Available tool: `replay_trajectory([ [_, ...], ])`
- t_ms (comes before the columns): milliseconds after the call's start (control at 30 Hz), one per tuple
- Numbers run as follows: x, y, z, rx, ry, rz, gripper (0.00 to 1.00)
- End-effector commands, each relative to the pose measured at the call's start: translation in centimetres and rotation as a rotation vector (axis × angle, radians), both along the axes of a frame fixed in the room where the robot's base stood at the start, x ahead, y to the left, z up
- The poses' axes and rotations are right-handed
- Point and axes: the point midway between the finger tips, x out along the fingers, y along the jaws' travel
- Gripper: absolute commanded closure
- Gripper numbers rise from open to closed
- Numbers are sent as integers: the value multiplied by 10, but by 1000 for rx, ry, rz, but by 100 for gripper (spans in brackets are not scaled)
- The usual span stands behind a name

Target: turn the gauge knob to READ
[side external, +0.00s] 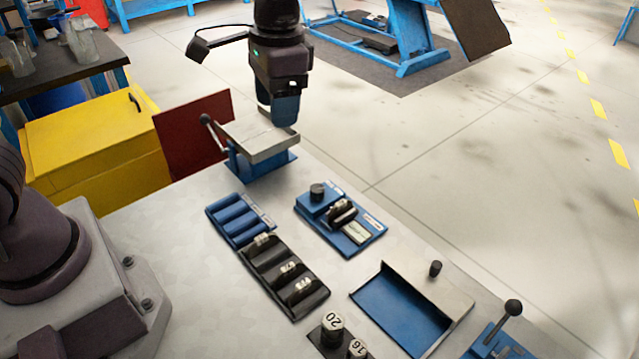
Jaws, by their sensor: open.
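The likely gauge is a blue block (358,238) in the middle of the bench, with a round black knob (317,190) standing on its far left end. A dark round part and a pale plate sit beside the knob, and small white labels lie along its right edge. The labels are too small to read, so I cannot tell the knob's setting. My gripper (285,110) points down over the far end of the bench, above and left of the knob and apart from it. It is open and appears empty; its fingertips are seen edge-on.
A blue stand with a grey plate (259,138) and ball lever is under my gripper. A blue rack (238,219) and black rack (283,277) lie left of the block. A blue tray with a knobbed grey lid (435,287), numbered cylinders (331,328) and a lever (512,307) are nearer.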

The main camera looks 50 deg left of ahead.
Motion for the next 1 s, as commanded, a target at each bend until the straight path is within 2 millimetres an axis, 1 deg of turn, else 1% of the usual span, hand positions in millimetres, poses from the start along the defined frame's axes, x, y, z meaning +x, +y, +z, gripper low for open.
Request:
replay_trajectory([
  [33, 15, -3, -16, 19, 42, -32, 43],
  [100, 34, -8, -36, 42, 92, -82, 43],
  [300, 81, -20, -95, 111, 224, -251, 43],
  [400, 100, -24, -116, 138, 272, -341, 43],
  [467, 110, -26, -119, 147, 285, -391, 43],
  [500, 116, -26, -116, 149, 287, -418, 43],
  [567, 124, -27, -104, 148, 275, -455, 43],
  [600, 126, -29, -98, 144, 278, -483, 43],
  [633, 123, -28, -98, 140, 295, -500, 43],
  [767, 119, -25, -105, 133, 313, -526, 43],
  [867, 115, -22, -118, 133, 314, -525, 43],
  [1000, 107, -14, -144, 132, 315, -523, 43],
])
